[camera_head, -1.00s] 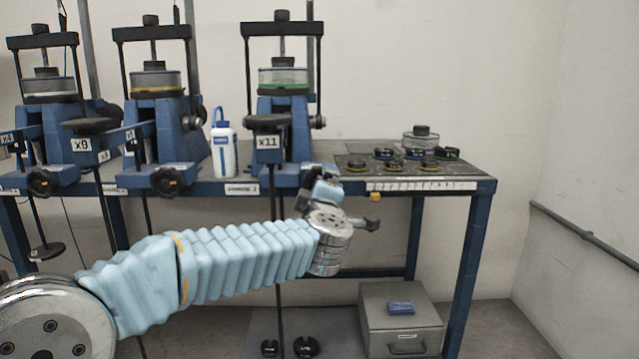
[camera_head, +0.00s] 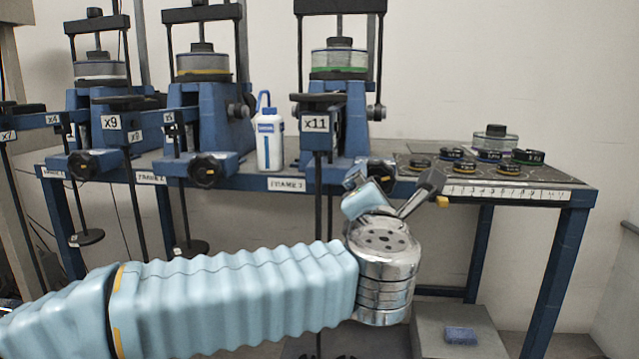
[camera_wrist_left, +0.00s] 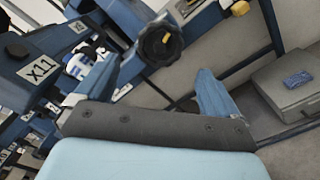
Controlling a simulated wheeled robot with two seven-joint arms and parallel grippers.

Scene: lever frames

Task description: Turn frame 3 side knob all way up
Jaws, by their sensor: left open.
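Frame 3 (camera_head: 342,120) is the blue stand with the x11 tag and the green-banded cell, above the FRAME 3 label. A small dark knob (camera_head: 376,112) sits on its right side. A larger black knob (camera_head: 381,169) with a yellow mark is lower at the table front, partly hidden behind my gripper; in the left wrist view this black knob (camera_wrist_left: 160,43) shows ahead of the gripper. My left gripper (camera_head: 396,186) is open and empty, just in front of and below the larger knob, apparently not touching it. My right gripper is out of view.
A white bottle (camera_head: 268,138) stands left of frame 3. Black-capped discs (camera_head: 485,158) and a clear jar are on the mat at right. Frame 3's lever and hanging rod (camera_head: 318,185) are left of my gripper. A grey box (camera_head: 455,325) is on the floor.

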